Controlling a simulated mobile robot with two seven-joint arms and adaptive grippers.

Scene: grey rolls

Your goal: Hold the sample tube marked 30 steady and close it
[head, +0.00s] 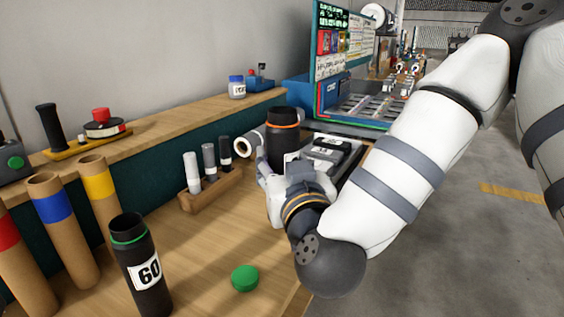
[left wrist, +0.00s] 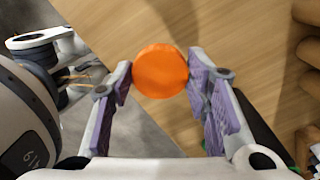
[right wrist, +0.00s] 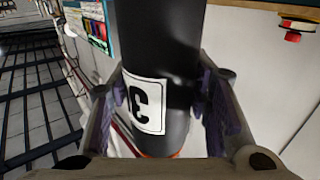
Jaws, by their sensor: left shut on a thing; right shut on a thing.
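The black sample tube (head: 284,143) with an orange ring near its top stands upright in my right gripper (head: 281,167) in the head view. Its top looks uncapped. In the right wrist view the tube (right wrist: 160,55) sits between the purple pads of my right gripper (right wrist: 160,100), shut on it. The head view does not show the left gripper.
A black tube marked 60 (head: 146,272) with a green ring stands front left, and a green cap (head: 245,278) lies on the bench. Cardboard tubes (head: 98,190) stand at the left. A wooden rack (head: 212,190) holds several small tubes. Bare bench lies between.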

